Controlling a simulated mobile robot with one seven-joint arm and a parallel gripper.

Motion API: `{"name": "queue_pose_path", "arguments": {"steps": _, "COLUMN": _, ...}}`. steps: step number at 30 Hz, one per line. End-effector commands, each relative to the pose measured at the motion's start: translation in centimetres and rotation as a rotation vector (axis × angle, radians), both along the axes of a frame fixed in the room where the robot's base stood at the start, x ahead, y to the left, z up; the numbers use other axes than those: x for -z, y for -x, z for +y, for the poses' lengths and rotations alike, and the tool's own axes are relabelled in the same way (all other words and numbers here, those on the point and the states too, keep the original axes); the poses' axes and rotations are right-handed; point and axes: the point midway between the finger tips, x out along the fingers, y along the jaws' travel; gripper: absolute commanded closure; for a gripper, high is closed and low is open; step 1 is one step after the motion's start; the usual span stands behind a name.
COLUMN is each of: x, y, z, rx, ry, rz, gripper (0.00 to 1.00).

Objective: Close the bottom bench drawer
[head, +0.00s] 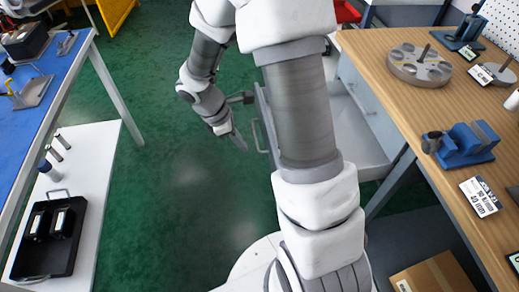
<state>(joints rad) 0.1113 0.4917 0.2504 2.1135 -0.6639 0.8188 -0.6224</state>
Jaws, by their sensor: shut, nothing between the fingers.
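The bottom bench drawer (353,127) is pulled out from under the wooden bench at right. Its grey inside shows to the right of my arm, and its front panel with a bar handle (257,136) shows to the left of my arm. My arm hides the middle of the drawer. My gripper (239,141) is shut and empty, pointing down, just left of the handle on the outer side of the drawer front. I cannot tell whether it touches the handle; a small gap seems to show.
The wooden bench (405,100) at right carries a round metal disc (420,65) and a blue vise (465,145). A cardboard box (440,275) is at the lower right. A blue table (60,75) and a white shelf with a black tray (48,240) stand at left. Green floor between is clear.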

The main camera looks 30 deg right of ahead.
Motion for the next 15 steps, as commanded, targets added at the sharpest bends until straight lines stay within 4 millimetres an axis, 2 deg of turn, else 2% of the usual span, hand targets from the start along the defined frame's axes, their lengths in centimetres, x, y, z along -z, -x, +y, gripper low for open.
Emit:
{"name": "queue_pose_path", "arguments": {"steps": 1, "x": 0.9, "y": -0.1, "z": 0.0, "rx": -0.011, "ry": -0.002, "rz": 0.01, "gripper": 1.0}}
{"name": "queue_pose_path", "arguments": {"steps": 8, "x": 3.3, "y": 0.2, "z": -0.7, "rx": -0.021, "ry": -0.002, "rz": 0.02, "gripper": 1.0}}
{"name": "queue_pose_path", "arguments": {"steps": 15, "x": 8.2, "y": 0.7, "z": -2.5, "rx": -0.02, "ry": -0.001, "rz": 0.019, "gripper": 1.0}}
